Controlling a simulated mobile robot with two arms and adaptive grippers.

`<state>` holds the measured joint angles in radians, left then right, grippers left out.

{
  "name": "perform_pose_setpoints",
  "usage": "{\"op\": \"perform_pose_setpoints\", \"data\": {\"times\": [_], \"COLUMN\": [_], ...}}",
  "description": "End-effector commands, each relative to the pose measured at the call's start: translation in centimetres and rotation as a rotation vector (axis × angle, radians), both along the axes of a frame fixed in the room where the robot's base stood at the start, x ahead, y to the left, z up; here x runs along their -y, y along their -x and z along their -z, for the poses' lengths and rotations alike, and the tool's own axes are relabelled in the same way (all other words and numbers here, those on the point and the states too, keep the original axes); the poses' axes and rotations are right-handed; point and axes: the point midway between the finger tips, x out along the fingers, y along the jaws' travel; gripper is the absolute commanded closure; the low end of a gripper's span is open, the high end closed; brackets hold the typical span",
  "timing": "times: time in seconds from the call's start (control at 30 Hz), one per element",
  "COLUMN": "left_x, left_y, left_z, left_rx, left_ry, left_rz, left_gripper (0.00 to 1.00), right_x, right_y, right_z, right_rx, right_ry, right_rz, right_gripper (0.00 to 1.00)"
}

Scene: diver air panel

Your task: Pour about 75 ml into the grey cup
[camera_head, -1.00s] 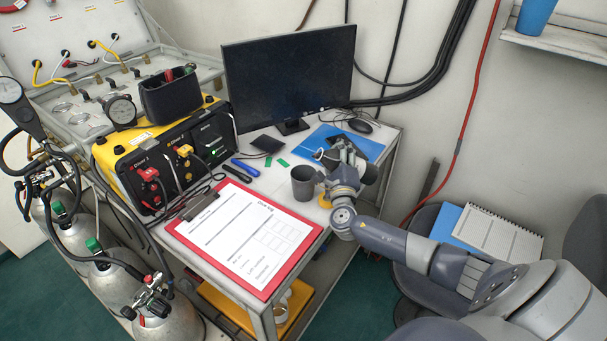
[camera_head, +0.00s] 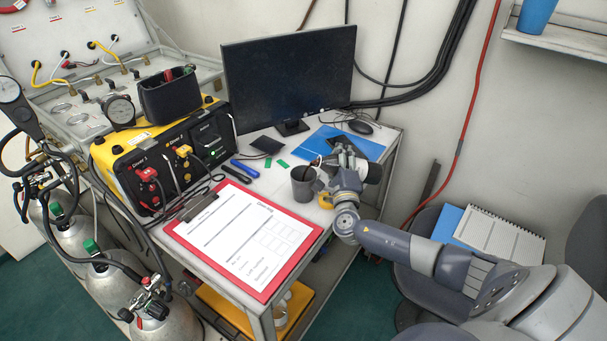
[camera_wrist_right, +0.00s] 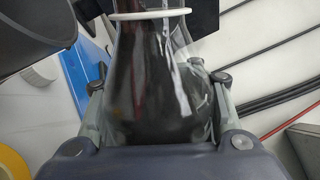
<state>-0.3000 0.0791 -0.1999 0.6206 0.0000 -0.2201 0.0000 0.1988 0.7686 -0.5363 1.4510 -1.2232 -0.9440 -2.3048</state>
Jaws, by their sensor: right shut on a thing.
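The grey cup (camera_head: 303,185) stands upright on the cart top, left of my right gripper (camera_head: 340,166). In the right wrist view the cup (camera_wrist_right: 38,38) shows large at the top left. My right gripper (camera_wrist_right: 160,98) is shut on a clear glass vessel (camera_wrist_right: 155,85) with dark liquid inside and a pale ring at its neck. The vessel's mouth is out of frame there. In the head view the vessel is mostly hidden by the gripper and looks tilted near the cup's rim. I cannot tell whether liquid is flowing. My left gripper is not in view.
A red clipboard (camera_head: 180,232) with a sheet lies in front of the cup. A yellow tape roll (camera_head: 325,200) sits beside it. The monitor (camera_head: 290,80) and blue mat (camera_head: 365,146) are behind. The yellow-black panel unit (camera_head: 125,145) stands left.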

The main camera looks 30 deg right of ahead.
Motion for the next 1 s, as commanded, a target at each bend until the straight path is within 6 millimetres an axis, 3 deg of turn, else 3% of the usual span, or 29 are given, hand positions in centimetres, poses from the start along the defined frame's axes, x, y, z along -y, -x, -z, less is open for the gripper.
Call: {"op": "perform_pose_setpoints", "data": {"times": [1.0], "left_x": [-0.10], "left_y": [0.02], "left_z": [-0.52], "left_rx": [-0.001], "left_ry": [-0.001], "left_rz": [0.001], "left_gripper": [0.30], "right_x": [-0.18], "right_y": [-0.15], "right_z": [-0.37], "right_rx": [-0.026], "right_ry": [0.059], "right_rz": [0.000], "right_gripper": [1.00]}}
